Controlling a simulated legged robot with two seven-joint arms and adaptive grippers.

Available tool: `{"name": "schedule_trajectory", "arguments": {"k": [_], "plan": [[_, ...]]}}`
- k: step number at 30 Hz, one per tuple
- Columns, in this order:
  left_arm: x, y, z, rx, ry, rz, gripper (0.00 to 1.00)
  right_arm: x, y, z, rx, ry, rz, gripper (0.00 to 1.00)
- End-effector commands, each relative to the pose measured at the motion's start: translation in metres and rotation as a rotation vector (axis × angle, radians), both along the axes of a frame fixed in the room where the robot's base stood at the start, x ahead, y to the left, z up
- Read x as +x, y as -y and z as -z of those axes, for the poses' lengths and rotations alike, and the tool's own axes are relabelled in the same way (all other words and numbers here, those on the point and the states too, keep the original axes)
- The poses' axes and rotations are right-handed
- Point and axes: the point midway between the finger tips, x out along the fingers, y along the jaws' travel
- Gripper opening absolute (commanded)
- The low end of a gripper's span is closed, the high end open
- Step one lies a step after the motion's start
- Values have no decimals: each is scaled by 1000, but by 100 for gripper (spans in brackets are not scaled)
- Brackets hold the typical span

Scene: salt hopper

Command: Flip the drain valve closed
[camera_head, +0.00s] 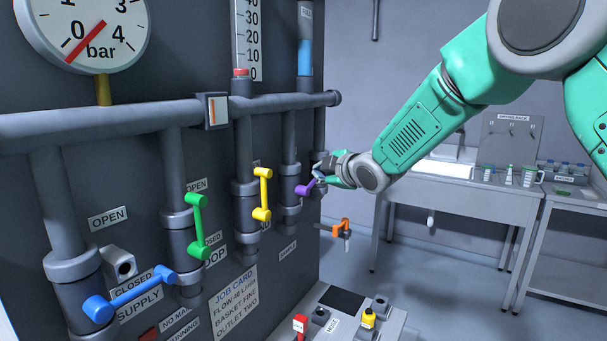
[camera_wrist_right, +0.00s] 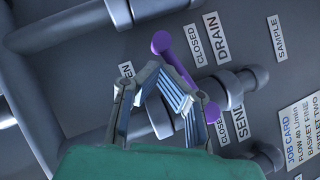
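The purple valve handle (camera_head: 306,189) is on a vertical pipe at the far end of the panel. In the right wrist view the purple handle (camera_wrist_right: 180,62) lies tilted, with the DRAIN label (camera_wrist_right: 216,37) and a CLOSED label (camera_wrist_right: 200,45) beside its upper end. My right gripper (camera_head: 319,170) is right at the handle. In the wrist view the right gripper's (camera_wrist_right: 155,71) fingertips come together, with the handle passing beside and behind one finger, not visibly between them. I cannot tell whether they touch it. My left gripper is out of view.
Yellow (camera_head: 262,194), green (camera_head: 197,226) and blue (camera_head: 131,293) handles stand on nearer pipes to the left. An orange handle (camera_head: 341,228) sticks out below the purple one. A grey bench (camera_head: 460,185) stands behind, with open floor before it.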

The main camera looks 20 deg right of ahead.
Motion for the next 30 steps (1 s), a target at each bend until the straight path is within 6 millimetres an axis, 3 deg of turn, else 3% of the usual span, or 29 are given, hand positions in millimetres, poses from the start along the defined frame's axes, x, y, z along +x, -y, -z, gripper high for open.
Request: {"name": "schedule_trajectory", "arguments": {"k": [9,30], "plan": [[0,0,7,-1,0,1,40,3,9,13,5,-2,0,0],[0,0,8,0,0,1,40,4,8,15,3,-1,0,0]]}}
